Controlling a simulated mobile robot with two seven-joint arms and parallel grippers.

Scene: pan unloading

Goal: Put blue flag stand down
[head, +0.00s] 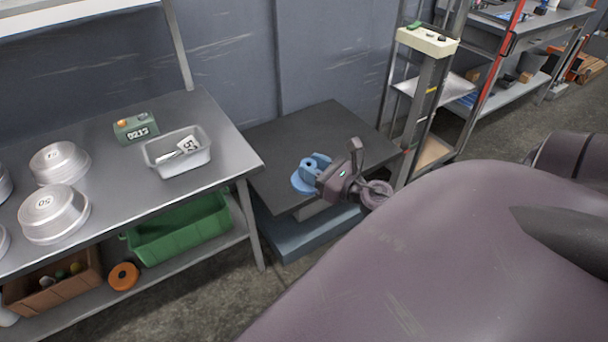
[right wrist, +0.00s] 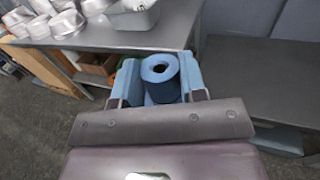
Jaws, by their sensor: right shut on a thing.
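The blue flag stand (head: 306,174) is a round blue base with a hollow upright tube. My right gripper (head: 318,170) is shut on it, over the low dark table (head: 285,143) in the head view. Whether the base touches the table top cannot be told. In the right wrist view the stand's tube (right wrist: 160,72) shows its dark hole facing the camera, between the two blue fingers of my right gripper (right wrist: 159,80). The lower part of the stand is hidden by the gripper. My left gripper is not in view.
A metal workbench (head: 215,130) stands left, with a grey bin (head: 178,160), a green box (head: 135,127) and several metal pans (head: 55,213). A green crate (head: 180,232) sits on its lower shelf. A rack (head: 430,85) stands right. The low table's back part is clear.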

